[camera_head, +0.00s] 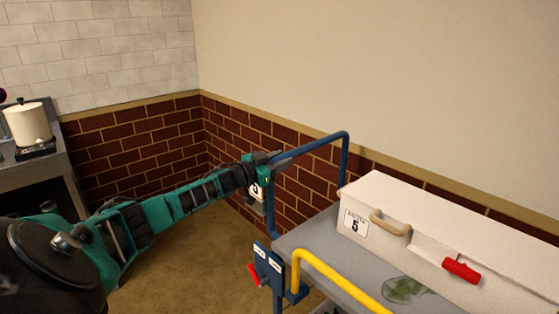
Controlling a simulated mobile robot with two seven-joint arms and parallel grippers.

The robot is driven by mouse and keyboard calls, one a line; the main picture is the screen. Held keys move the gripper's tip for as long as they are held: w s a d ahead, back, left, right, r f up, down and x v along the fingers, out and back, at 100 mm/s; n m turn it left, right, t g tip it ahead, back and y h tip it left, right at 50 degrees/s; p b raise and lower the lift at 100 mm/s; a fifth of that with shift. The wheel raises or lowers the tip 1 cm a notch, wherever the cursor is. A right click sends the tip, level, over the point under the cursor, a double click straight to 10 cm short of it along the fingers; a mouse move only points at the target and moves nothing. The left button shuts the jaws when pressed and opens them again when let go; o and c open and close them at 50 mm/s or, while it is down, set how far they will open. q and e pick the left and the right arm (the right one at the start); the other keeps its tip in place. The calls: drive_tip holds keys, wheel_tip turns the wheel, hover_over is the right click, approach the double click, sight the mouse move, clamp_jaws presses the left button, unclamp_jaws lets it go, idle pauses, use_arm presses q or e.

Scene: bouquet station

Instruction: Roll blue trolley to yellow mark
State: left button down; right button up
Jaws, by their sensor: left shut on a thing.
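The trolley's wheels and lower part are out of view. I see no yellow mark on the floor. My right gripper is not in view.
A long white box (395,207) with a tan handle and red latch (462,270) lies on the grey top. A yellow bar (335,277) runs along the near edge. A bench (45,160) with a cream pot (27,122) stands left. Bare brown floor (190,250) lies between.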

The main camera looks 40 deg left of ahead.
use_arm(q)
drive_tip(key=shift+a+r, duration=0.35)
drive_tip(key=shift+a, duration=0.15)
drive_tip(key=c, duration=1.2)
unclamp_jaws()
drive_tip(key=o, duration=0.3)
drive_tip(key=shift+f, duration=0.2)
drive_tip(key=shift+d+f, duration=0.1)
drive_tip(key=shift+f, duration=0.05)
drive_tip(key=shift+s, duration=0.6)
drive_tip(key=shift+s+a+p, duration=0.15)
drive_tip(key=shift+s+p, duration=0.3)
drive_tip(key=shift+s, duration=1.5)
drive_tip(key=shift+s+a+p, duration=0.2)
drive_tip(key=shift+s+p, duration=0.2)
drive_tip(key=shift+s, duration=1.55)
drive_tip(key=shift+s+a+p, duration=0.15)
drive_tip(key=shift+s+p, duration=0.3)
drive_tip(key=shift+s, duration=1.5)
